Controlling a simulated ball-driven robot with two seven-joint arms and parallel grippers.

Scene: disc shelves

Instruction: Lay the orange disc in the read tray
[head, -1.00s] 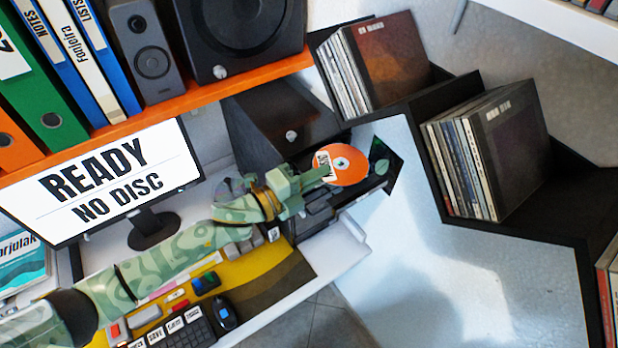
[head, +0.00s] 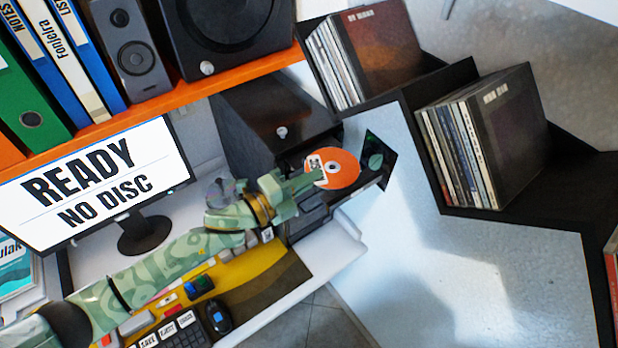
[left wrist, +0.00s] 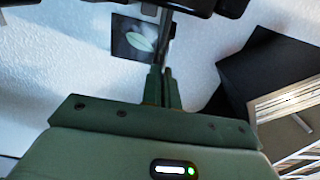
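My left gripper (head: 300,183) is shut on the orange disc (head: 342,172), gripping it at its left edge beside a small white label. The disc is held in front of black equipment (head: 312,222) below a dark cabinet. I cannot make out the read tray clearly; a dark flat part (head: 358,192) shows just beyond and below the disc, partly hidden by it. In the left wrist view the fingers (left wrist: 163,88) are close together, and a thin dark edge extends beyond them, perhaps the disc seen edge-on. My right gripper is not in view.
A monitor (head: 60,228) reads "READY NO DISC". The dark cabinet (head: 262,110) with a knob stands behind my gripper. A pale panel (head: 440,270) and black shelf with record sleeves (head: 480,135) are to the right.

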